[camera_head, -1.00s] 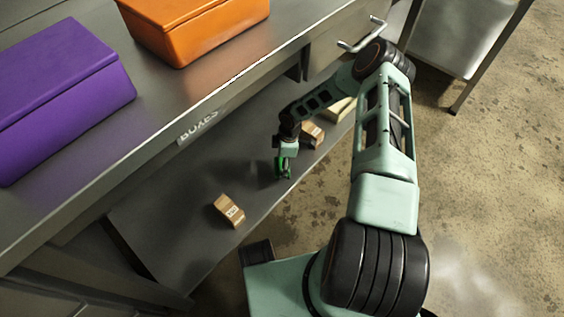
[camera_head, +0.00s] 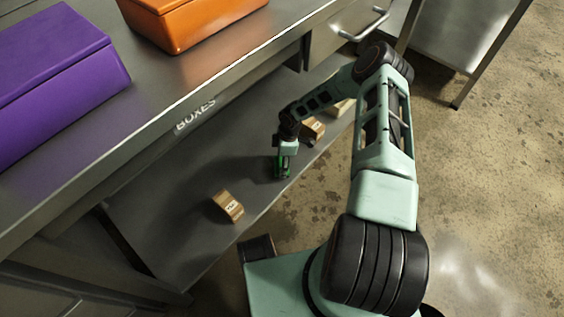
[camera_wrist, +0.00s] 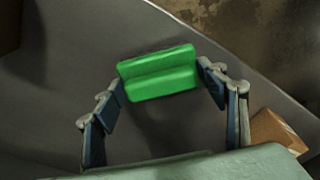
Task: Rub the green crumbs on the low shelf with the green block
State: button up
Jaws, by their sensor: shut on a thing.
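My gripper (camera_head: 282,174) is over the low metal shelf (camera_head: 170,205), close to its front edge. It is shut on the green block (camera_wrist: 160,73), which shows between the two fingers in the wrist view; the gripper also shows there (camera_wrist: 165,85). In the head view the green block (camera_head: 283,166) is small and partly covered by my gripper. The block is at or just above the shelf; I cannot tell if it touches. No green crumbs can be made out in either view; the block and gripper may hide them.
A cardboard box (camera_head: 227,207) lies on the shelf left of my gripper, and another (camera_head: 312,130) stands behind it to the right. The upper counter (camera_head: 160,95) overhangs the shelf, bearing a purple box (camera_head: 60,80) and an orange box (camera_head: 190,22).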

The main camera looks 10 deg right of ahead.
jog(key=shift+f, duration=0.95)
